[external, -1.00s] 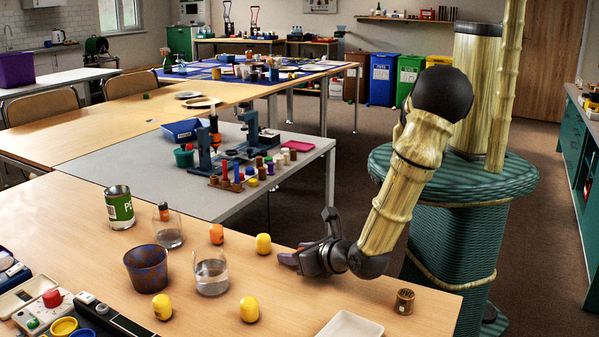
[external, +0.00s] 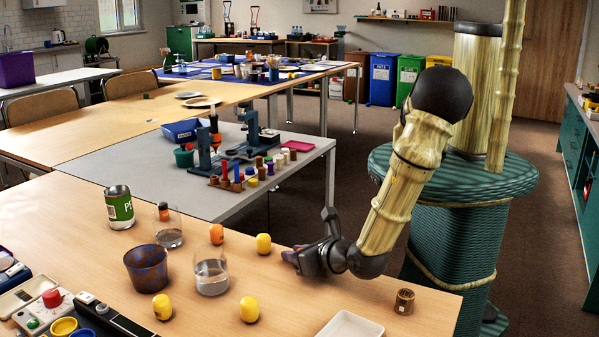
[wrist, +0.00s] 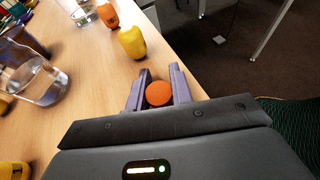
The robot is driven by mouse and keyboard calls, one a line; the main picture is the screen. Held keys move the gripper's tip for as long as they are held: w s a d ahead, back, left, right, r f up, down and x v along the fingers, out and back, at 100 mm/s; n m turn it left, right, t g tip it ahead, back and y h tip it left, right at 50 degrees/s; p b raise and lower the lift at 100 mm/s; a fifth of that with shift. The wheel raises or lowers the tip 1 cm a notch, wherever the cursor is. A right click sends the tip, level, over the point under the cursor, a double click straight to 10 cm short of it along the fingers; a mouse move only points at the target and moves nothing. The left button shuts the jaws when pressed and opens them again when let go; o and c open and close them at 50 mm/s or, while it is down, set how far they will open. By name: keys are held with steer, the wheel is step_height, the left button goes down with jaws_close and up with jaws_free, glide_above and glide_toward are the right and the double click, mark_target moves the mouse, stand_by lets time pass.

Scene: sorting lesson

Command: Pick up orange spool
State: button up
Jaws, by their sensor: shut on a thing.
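An orange spool (wrist: 158,93) shows its round end between the two purple-grey fingers of my gripper (wrist: 158,90) in the wrist view. The fingers are shut on it, low over the wooden table's edge. In the external view my gripper (external: 296,260) is at the table's far edge, and the held spool is hidden there by the fingers. Another orange piece (external: 216,234) stands left of my gripper; it also shows in the wrist view (wrist: 107,15).
A yellow piece (external: 263,243) stands close to my gripper. A glass of water (external: 211,275), a purple pot (external: 147,268) and two more yellow pieces stand further left. A white tray (external: 350,325) and a brown spool (external: 404,301) are at the right.

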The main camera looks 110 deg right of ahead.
step_height(320, 180, up, 10)
stand_by(0.6)
